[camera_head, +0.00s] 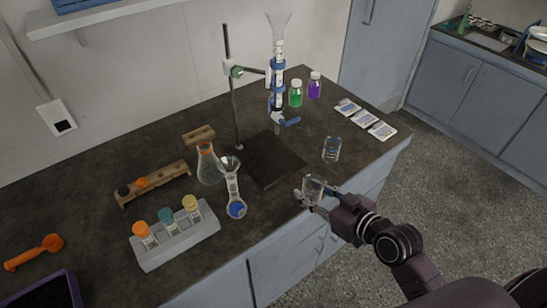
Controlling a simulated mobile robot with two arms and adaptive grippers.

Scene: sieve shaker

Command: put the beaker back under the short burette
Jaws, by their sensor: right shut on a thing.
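A clear glass beaker (315,185) is in my right gripper (307,196) at the front edge of the dark bench. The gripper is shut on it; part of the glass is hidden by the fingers. I cannot tell whether it touches the bench. The burette (278,75), with a funnel on top and blue fittings, is clamped upright on a metal stand with a dark base plate (270,160). The held beaker is in front of the burette and to its right. My left gripper is not in view.
Another small glass beaker (331,149) stands right of the base plate. A flask (208,167) and a volumetric flask (235,195) stand left of it. Green (296,94) and purple (314,86) bottles are behind. A rack (175,238) holds capped tubes at the front left.

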